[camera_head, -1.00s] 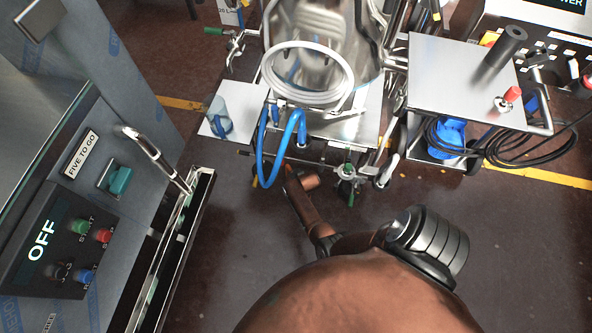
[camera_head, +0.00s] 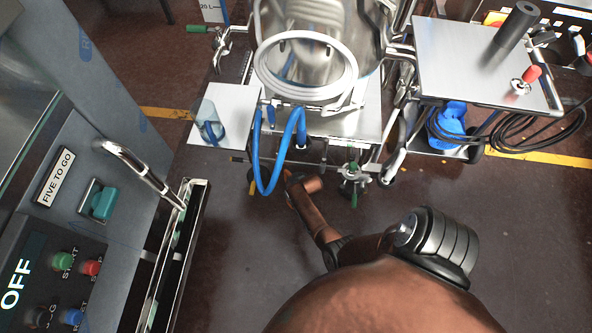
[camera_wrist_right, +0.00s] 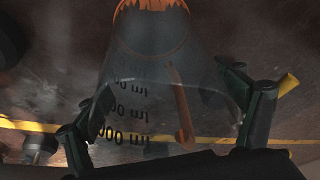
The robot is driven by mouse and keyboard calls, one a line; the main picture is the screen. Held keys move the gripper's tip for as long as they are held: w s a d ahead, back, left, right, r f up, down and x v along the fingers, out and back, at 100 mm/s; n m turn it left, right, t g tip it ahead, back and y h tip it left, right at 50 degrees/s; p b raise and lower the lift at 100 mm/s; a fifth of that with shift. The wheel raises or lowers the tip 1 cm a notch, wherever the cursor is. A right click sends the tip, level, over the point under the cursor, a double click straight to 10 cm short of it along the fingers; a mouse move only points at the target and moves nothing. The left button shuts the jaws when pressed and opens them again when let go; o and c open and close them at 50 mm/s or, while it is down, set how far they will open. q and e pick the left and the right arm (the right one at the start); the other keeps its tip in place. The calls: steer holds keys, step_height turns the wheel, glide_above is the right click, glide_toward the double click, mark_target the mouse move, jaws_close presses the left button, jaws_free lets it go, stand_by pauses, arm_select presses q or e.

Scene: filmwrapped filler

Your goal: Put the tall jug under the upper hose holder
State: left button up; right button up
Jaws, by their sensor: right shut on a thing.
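A clear jug with dark ml marks (camera_wrist_right: 130,85) fills the middle of the right wrist view; I take it for the tall jug. My right gripper (camera_wrist_right: 170,100) is shut on it, with a dark finger at each side. In the head view my brown right arm reaches up to the cart's near edge; its gripper and the jug cannot be made out there. Blue hose (camera_head: 262,165) hangs in loops from the cart front, below a white hose coil (camera_head: 262,75). I cannot tell which fitting is the upper hose holder. My left gripper is not in view.
A smaller clear vessel with blue (camera_head: 208,125) stands on a white side shelf (camera_head: 232,95). A steel side table (camera_head: 455,70) is at the right. A control console with OFF lettering and a rail (camera_head: 150,175) stands at the left.

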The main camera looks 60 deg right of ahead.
steer(key=shift+w+r, duration=0.1)
steer(key=shift+r, duration=0.05)
steer(key=shift+f, duration=0.2)
steer(key=o, duration=1.2)
steer(key=shift+c, duration=0.2)
